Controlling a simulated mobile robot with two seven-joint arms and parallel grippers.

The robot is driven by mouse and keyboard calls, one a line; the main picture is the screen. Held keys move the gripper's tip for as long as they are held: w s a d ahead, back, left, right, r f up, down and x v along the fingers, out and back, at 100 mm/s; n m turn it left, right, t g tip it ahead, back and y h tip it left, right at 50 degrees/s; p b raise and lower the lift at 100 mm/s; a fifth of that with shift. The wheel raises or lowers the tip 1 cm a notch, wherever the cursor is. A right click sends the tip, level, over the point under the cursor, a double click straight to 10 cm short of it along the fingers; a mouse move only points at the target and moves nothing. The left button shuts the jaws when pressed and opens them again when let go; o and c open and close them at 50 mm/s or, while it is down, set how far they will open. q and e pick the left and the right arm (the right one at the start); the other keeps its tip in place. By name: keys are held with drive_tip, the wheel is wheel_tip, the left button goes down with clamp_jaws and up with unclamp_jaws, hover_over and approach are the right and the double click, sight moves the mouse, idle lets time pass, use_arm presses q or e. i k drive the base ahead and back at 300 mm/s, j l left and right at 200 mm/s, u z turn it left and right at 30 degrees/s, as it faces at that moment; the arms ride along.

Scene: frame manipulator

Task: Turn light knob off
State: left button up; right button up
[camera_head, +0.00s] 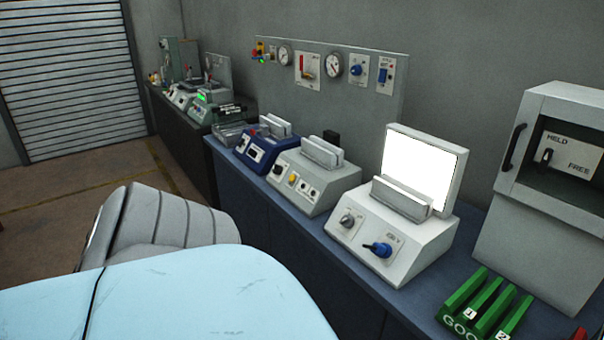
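A white box-shaped device (391,237) stands on the bench, with a brightly lit white panel (426,165) upright at its back. Its sloped front has a grey round knob (347,221) on the left and a blue knob (379,250) with a lever-like handle on the right. The small labels beside the knobs are too small to read surely. The panel is glowing. Neither of my grippers is in view, and nothing touches the knobs.
A grey device (316,178) and a blue device (263,150) stand left of the white one. A cabinet (545,235) with a HELD/FREE switch stands to the right. Green numbered slots (482,303) sit at the front right. A gauge panel (330,90) stands behind.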

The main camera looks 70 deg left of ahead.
sight(347, 221)
drive_tip(key=u, duration=1.85)
drive_tip(key=j+z, duration=0.1)
drive_tip(key=z, duration=0.45)
drive_tip(key=i+j+z, duration=0.2)
drive_tip(key=j, duration=0.15)
drive_tip(key=j+z, duration=0.4)
drive_tip(key=j, duration=0.3)
drive_tip(key=j+z, duration=0.1)
drive_tip(key=j, duration=0.45)
drive_tip(key=i+j+z, duration=0.1)
drive_tip(key=j, duration=2.45)
drive_tip(key=i+z, duration=0.05)
drive_tip(key=i, duration=0.05)
